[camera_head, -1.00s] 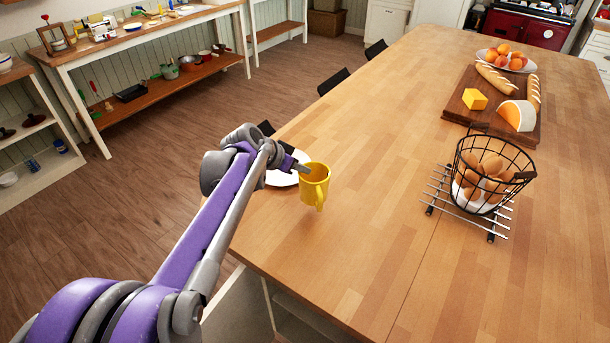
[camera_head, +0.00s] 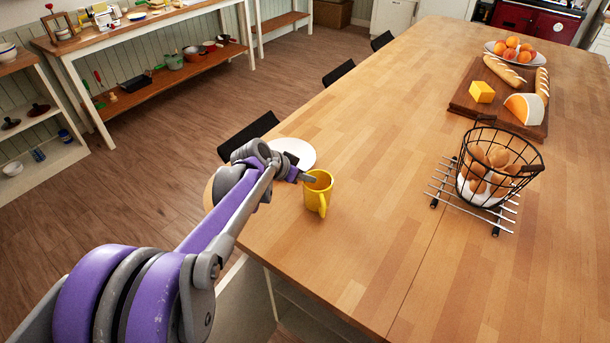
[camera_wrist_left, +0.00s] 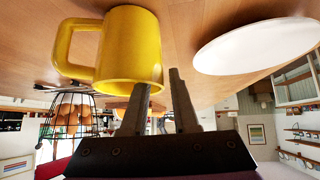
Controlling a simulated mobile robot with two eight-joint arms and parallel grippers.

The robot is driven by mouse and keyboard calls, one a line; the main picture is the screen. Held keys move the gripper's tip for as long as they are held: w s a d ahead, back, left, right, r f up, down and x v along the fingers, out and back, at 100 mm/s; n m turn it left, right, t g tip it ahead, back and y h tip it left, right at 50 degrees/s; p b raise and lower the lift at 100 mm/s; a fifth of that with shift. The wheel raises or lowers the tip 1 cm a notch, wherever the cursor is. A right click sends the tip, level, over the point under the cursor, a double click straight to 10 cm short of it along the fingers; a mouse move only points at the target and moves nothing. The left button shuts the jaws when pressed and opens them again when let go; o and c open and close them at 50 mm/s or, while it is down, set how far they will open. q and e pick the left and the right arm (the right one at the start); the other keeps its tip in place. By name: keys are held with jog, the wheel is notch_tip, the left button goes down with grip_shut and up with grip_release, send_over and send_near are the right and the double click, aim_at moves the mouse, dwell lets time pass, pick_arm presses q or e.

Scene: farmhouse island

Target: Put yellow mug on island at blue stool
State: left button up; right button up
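The yellow mug (camera_head: 319,196) is upright at the island's near left edge, beside a white plate (camera_head: 300,150). It shows upside down in the left wrist view (camera_wrist_left: 134,48), its handle to the left. My left gripper (camera_head: 308,179) is at the mug's rim. In the left wrist view one finger reaches inside the mug and the other is outside, with a gap between it and the wall; the fingers (camera_wrist_left: 158,90) look open. The island (camera_head: 400,150) is a wooden block top. No stool shows clearly as blue. My right gripper is not in view.
Dark stools (camera_head: 248,135) line the island's left side. A wire egg basket (camera_head: 497,165) stands on a metal rack to the right. A board (camera_head: 470,106) with bread and cheese and a fruit plate (camera_head: 491,47) are farther back. The middle of the island is clear.

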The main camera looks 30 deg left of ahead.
pick_arm(q)
jog(key=shift+o, duration=0.7)
jog(key=shift+r, duration=0.3)
jog(key=v, duration=1.2)
jog(key=s+d+f+g, duration=0.1)
jog(key=s+d+f, duration=0.2)
jog(key=s+d, duration=0.1)
jog(key=s+d+f+n+y, duration=0.1)
jog(key=s+d+f, duration=0.2)
jog(key=s+d, duration=0.2)
jog(key=s+d+f+n+g, duration=0.1)
jog(key=s+d+f, duration=0.3)
jog(key=s, duration=0.2)
jog(key=shift+d+f+g+y, duration=0.1)
jog(key=shift+d+g+y, duration=0.1)
jog(key=shift+g+y, duration=0.15)
jog(key=shift+n+y, duration=0.5)
jog(key=shift+y, duration=0.05)
jog(key=s+f, duration=0.1)
jog(key=s, duration=0.1)
jog(key=s+d+f, duration=0.1)
jog(key=s+f, duration=0.1)
jog(key=shift+s+f, duration=0.3)
jog(key=shift+s, duration=0.05)
jog(key=shift+s, duration=0.1)
